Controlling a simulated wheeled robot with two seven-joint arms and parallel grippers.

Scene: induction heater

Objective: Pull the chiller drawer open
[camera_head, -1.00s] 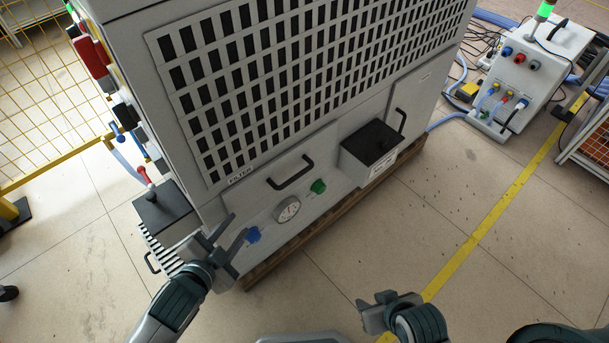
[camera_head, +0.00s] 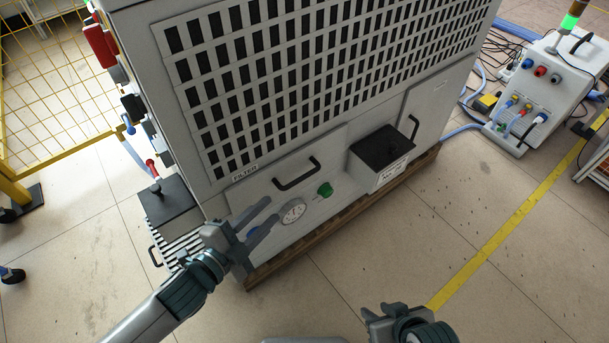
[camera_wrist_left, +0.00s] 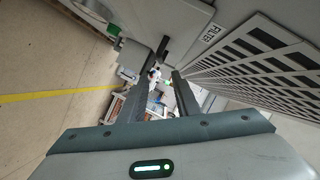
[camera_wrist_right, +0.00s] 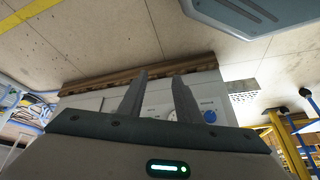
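The chiller (camera_head: 225,120) is a large grey cabinet with a black-slotted grille. On its lower front is a panel with a black bar handle (camera_head: 297,174), next to the FILTER label. A round gauge (camera_head: 293,211) and a green knob (camera_head: 325,190) sit below the handle. My left gripper (camera_head: 270,218) is open and empty in front of the panel, left of the gauge and apart from the handle. In the left wrist view its fingers (camera_wrist_left: 152,98) are spread near a dark handle-like bar. My right gripper (camera_head: 388,318) is low in front; the right wrist view shows its fingers (camera_wrist_right: 158,98) apart and empty.
A black-topped box (camera_head: 381,147) juts from the front, with a second handle (camera_head: 413,127) beside it. Another black-topped box (camera_head: 165,202) stands at the left side. A wooden pallet (camera_head: 340,222) lies under the cabinet.

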